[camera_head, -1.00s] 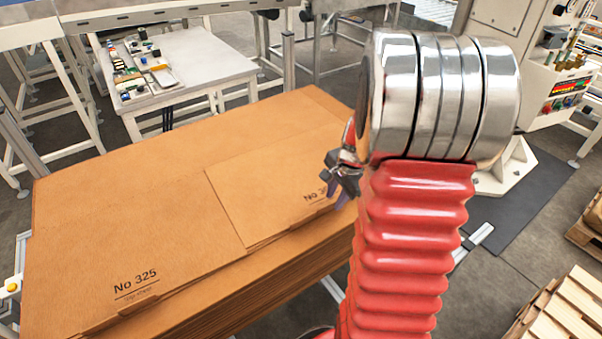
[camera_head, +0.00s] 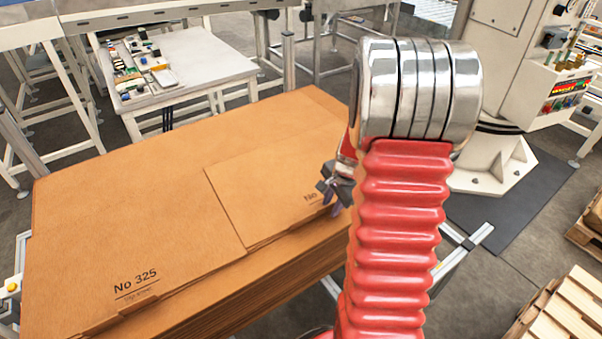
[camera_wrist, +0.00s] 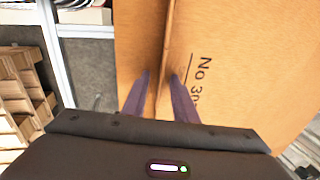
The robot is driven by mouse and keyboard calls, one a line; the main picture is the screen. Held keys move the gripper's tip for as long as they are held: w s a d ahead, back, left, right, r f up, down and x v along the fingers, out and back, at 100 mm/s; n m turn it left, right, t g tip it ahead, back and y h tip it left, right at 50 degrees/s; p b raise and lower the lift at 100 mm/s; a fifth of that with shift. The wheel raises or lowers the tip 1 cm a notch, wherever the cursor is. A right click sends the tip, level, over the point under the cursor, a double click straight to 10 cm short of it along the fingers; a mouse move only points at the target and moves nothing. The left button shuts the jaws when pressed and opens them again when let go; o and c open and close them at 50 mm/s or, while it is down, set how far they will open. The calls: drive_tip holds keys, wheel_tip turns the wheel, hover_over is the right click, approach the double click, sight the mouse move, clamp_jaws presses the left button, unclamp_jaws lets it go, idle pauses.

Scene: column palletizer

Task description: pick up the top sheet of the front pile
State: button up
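My gripper (camera_head: 333,208) is at the near right edge of the smaller sheet. In the wrist view its two purple-grey fingers (camera_wrist: 160,74) are apart, with the sheet edge in the gap between them. I cannot tell whether they touch it.
A small white table (camera_head: 200,60) with assorted items stands behind the stack. A white machine base (camera_head: 490,165) stands at the right on a dark mat. Wooden pallets (camera_head: 565,310) are at the lower right. Bare floor lies between the mat and pallets.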

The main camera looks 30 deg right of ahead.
clamp_jaws()
idle(0.6)
